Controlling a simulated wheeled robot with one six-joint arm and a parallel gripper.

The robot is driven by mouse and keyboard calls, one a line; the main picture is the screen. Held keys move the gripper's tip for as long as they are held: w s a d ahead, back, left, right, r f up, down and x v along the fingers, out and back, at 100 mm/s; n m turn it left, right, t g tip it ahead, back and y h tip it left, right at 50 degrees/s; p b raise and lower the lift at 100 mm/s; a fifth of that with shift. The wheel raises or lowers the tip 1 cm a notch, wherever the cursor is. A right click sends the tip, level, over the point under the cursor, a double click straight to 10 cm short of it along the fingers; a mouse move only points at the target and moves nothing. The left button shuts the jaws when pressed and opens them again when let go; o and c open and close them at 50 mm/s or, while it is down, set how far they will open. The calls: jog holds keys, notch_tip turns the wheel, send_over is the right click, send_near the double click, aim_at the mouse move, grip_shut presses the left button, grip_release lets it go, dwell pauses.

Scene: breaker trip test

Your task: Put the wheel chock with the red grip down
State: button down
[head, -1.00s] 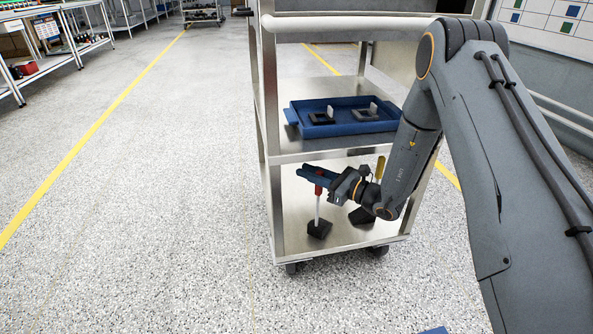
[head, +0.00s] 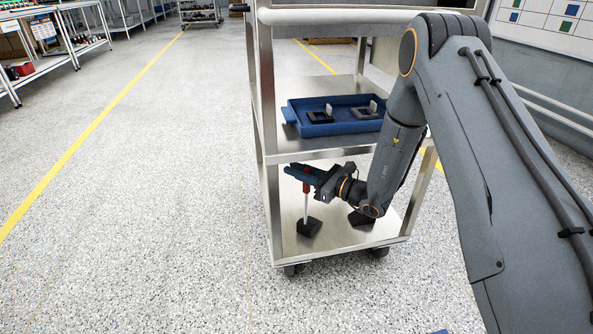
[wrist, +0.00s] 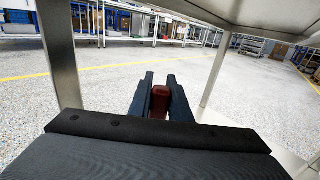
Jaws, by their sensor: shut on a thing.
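The wheel chock (head: 309,227) has a black wedge foot, a pale upright rod and a red grip (head: 306,187) at the top. My gripper (head: 304,173) is shut on the red grip, reaching in from the right under the cart's middle shelf. In the wrist view the red grip (wrist: 160,103) sits between the two dark fingers. The rod stands nearly upright. The foot is at the bottom shelf (head: 345,237), towards its left front; I cannot tell whether it touches the shelf or hangs just above it.
A second black chock foot (head: 361,217) stands to the right on the bottom shelf, its upper part hidden by my arm. A blue tray (head: 290,116) is on the middle shelf above. Cart posts (head: 273,213) bound the space. Open floor lies to the left.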

jog(key=c, duration=2.1)
grip_release()
jog(key=shift+f, duration=0.15)
jog(key=o, duration=0.5)
jog(key=shift+c, duration=0.2)
jog(key=p+v, duration=0.3)
jog(key=v, duration=0.9)
jog(key=shift+r, duration=0.25)
